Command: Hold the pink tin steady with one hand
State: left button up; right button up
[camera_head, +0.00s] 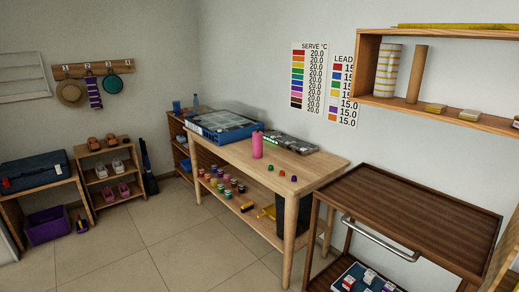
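Neither my left nor my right gripper is in view.
The wooden table (225,150) holds a blue box (222,127), a dark flat case (290,142) and a few small coloured pieces (281,173). Its lower shelf carries several small jars (220,184). A dark wood cart (400,212) stands at the right. The tiled floor (150,235) in front is clear.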

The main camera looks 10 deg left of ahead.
aim_at(257, 141)
jog(key=i+j+z, duration=0.25)
jog(key=i+j, duration=0.2)
jog(key=j, duration=0.15)
jog(key=i+j+z, duration=0.25)
jog(key=j, duration=0.4)
jog(key=i+j+z, duration=0.15)
jog(key=i+j, duration=0.15)
